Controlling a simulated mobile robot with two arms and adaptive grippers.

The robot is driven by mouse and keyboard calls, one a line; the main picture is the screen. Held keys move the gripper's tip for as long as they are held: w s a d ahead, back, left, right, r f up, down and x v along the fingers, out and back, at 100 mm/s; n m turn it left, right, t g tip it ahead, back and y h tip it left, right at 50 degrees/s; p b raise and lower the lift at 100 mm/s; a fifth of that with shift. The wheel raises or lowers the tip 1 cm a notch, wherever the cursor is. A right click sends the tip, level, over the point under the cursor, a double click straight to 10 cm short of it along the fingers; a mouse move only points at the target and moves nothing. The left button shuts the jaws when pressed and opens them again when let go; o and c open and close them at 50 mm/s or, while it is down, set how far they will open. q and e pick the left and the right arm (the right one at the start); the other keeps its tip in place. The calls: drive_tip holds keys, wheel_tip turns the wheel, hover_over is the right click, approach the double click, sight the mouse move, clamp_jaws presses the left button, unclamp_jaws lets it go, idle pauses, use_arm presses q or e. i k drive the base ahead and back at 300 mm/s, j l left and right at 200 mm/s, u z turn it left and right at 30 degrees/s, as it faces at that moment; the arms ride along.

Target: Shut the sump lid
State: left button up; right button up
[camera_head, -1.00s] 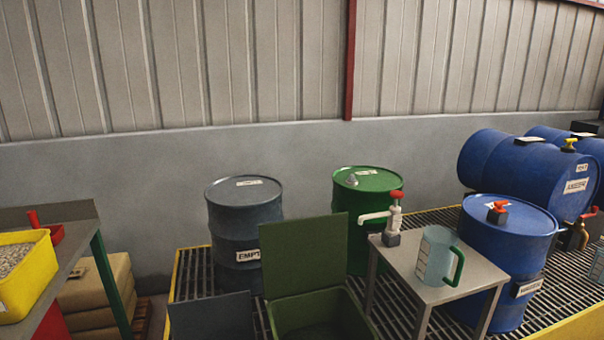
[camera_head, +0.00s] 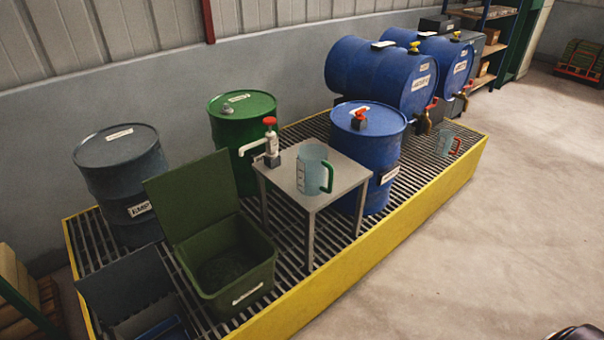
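Two open lids show on the yellow-edged grating, and I cannot tell from any label which is the sump lid. A dark grey lid (camera_head: 125,278) stands tilted up at the near left end, over an opening (camera_head: 150,318) with something blue in it, cut by the bottom edge. A green lid (camera_head: 190,195) stands raised at the back of an open green bin (camera_head: 232,288), which has dark contents. Neither gripper can be made out. A dark rounded part at the bottom right corner is too cut off to identify.
The grating (camera_head: 292,262) has a raised yellow edge (camera_head: 350,268). Grey (camera_head: 122,190), green (camera_head: 238,135) and blue (camera_head: 362,165) drums stand on it. A small table (camera_head: 335,190) holds a jug (camera_head: 311,170) and a hand pump (camera_head: 270,145).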

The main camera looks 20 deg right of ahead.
sight(120, 288)
drive_tip(key=z, duration=0.9)
drive_tip(key=i+l+u, duration=0.1)
drive_tip(key=l, duration=0.3)
drive_tip(key=i+l+u, duration=0.1)
drive_tip(key=l, duration=0.3)
drive_tip(key=i+l+u, duration=0.15)
drive_tip(key=l, duration=0.25)
drive_tip(key=i+l+u, duration=0.1)
drive_tip(key=l, duration=0.3)
drive_tip(key=i+j+u, duration=0.1)
drive_tip(key=j+u, duration=0.15)
drive_tip(key=j, duration=0.15)
drive_tip(key=i+j+u, duration=0.15)
drive_tip(key=j+u, duration=0.15)
drive_tip(key=j, duration=0.15)
